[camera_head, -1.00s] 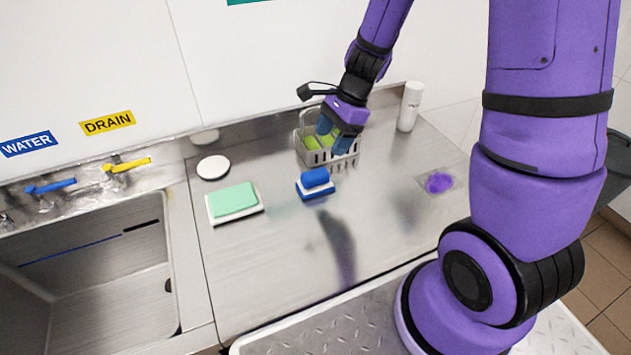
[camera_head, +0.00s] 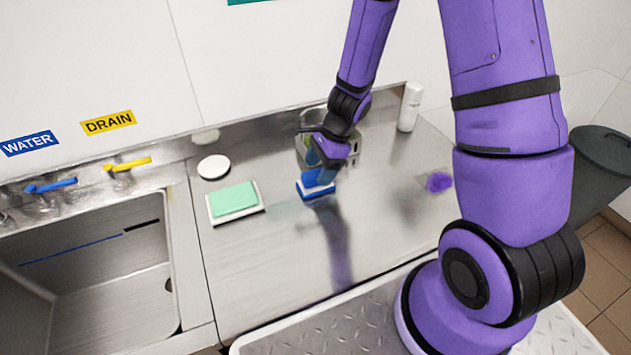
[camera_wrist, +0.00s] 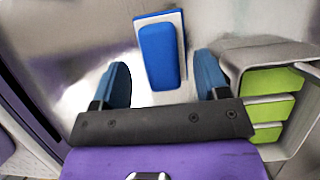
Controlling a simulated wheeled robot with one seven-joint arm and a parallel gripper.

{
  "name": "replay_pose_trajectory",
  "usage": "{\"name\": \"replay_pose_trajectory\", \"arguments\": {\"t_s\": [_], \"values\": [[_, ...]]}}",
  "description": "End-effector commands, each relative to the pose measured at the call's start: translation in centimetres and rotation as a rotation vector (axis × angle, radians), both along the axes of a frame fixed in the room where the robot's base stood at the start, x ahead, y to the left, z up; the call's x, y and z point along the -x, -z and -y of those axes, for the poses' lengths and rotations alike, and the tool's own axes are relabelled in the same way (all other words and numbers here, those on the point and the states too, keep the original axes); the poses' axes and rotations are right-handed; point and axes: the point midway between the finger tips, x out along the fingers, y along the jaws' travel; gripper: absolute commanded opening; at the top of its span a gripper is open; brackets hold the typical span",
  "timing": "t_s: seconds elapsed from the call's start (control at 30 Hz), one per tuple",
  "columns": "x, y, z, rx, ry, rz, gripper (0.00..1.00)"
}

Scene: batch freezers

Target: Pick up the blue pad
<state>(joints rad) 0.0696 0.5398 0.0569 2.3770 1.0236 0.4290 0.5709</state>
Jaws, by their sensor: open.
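The blue pad (camera_wrist: 159,57) is an upright-looking rounded block with a pale and blue base under it, in the wrist view just beyond and between my fingertips. In the head view the blue pad (camera_head: 311,188) sits on the steel counter, partly hidden by my gripper (camera_head: 322,172).
A grey basket (camera_head: 354,147) with green pads (camera_wrist: 272,80) stands right behind the gripper, close to the right finger. A green pad on a white tray (camera_head: 262,209) lies left. A white disc (camera_head: 213,167), a white bottle (camera_head: 409,107) and a sink (camera_head: 100,275) are around.

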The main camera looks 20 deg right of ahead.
Motion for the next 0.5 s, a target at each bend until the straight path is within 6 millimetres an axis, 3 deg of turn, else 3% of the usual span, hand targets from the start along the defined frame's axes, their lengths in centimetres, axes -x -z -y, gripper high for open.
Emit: {"name": "replay_pose_trajectory", "arguments": {"t_s": [0.2,0.5], "values": [[-0.1,2.1,-0.8,-0.001,0.001,-0.001,0.68],[-0.1,2.4,-1.0,0.000,-0.001,0.001,0.68]]}}
